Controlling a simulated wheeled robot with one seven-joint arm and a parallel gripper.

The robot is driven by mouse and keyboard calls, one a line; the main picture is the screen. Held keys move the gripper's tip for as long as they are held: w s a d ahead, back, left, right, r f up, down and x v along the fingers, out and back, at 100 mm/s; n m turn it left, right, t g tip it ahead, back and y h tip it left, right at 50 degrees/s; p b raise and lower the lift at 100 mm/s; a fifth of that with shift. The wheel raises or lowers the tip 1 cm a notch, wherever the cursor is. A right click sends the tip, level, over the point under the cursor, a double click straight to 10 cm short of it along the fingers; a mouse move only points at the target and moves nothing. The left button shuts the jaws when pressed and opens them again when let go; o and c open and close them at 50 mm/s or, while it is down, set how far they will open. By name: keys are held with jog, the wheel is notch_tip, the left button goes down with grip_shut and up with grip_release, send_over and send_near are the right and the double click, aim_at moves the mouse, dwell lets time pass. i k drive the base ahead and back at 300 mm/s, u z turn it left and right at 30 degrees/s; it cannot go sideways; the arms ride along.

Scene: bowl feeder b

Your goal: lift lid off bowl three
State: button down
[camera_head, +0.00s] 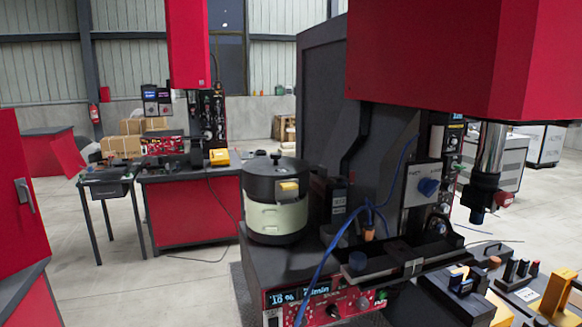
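A round bowl (277,217) with a pale green body stands on a dark bench in the middle of the view. A black lid (262,172) with a small dark knob on top covers it. A pale yellow block shows at the lid's front right. No number is readable on the bowl, so I cannot tell whether it is bowl three. My gripper is not in view.
A control panel (328,304) with a lit display and knobs is below the bowl. Blue cables (345,228) and a dark machine housing stand close to its right. A red machine with a spindle (486,165) hangs at the right. Open floor lies to the left.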

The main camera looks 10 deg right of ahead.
aim_at(275, 166)
jog(key=u, duration=3.6)
jog(key=k, duration=0.75)
jog(key=z, duration=0.85)
jog(key=i, duration=0.5)
jog(key=u, duration=0.05)
